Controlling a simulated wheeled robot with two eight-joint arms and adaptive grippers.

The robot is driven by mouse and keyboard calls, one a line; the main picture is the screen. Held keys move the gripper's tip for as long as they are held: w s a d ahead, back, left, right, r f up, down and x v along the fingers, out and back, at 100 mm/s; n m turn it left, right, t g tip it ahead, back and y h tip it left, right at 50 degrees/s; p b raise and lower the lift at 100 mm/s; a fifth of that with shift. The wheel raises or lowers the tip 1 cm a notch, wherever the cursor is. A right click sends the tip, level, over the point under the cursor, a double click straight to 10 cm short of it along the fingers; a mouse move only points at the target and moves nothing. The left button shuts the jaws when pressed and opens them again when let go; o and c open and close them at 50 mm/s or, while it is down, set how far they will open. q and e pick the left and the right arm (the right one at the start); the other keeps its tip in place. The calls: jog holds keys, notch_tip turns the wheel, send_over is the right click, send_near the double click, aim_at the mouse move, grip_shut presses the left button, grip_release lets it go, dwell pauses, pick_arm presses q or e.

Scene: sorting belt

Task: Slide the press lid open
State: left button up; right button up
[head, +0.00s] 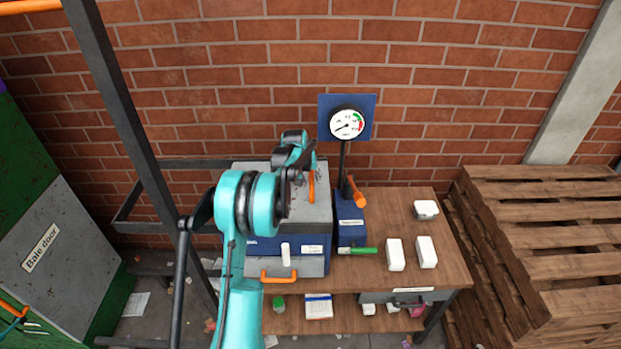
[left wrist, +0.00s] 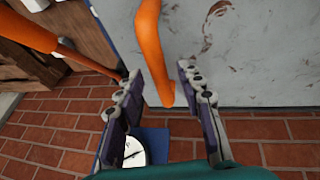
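The press is a blue box (head: 262,243) on the wooden bench, with a scuffed grey lid (head: 256,172) covering its top. The lid also fills much of the left wrist view (left wrist: 260,50). An orange bar handle (head: 311,187) stands on the lid and shows large in the left wrist view (left wrist: 151,45). My left gripper (left wrist: 160,70) is open, with one finger on each side of the handle in that picture; I cannot tell if either touches it. In the head view my left gripper (head: 305,165) is over the lid, partly hidden by its own arm.
A gauge (head: 346,124) on a post and an orange lever (head: 356,194) stand right of the lid. White blocks (head: 396,254) lie on the bench's right side. Stacked pallets (head: 560,240) stand further right. A dark metal post (head: 135,140) rises at left. A brick wall is behind.

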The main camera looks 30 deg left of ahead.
pick_arm(q)
grip_shut()
jog(key=shift+a, duration=0.1)
jog(key=shift+s+a, duration=0.2)
jog(key=shift+a, duration=0.1)
jog(key=s+a+b, duration=0.2)
jog(key=s+a, duration=0.6)
jog(key=a, duration=0.6)
jog(key=s+a+b, duration=0.1)
jog(key=s+a, duration=0.8)
jog(key=a, duration=0.5)
jog(key=shift+s+b, duration=0.15)
jog(key=shift+b, duration=0.2)
grip_release()
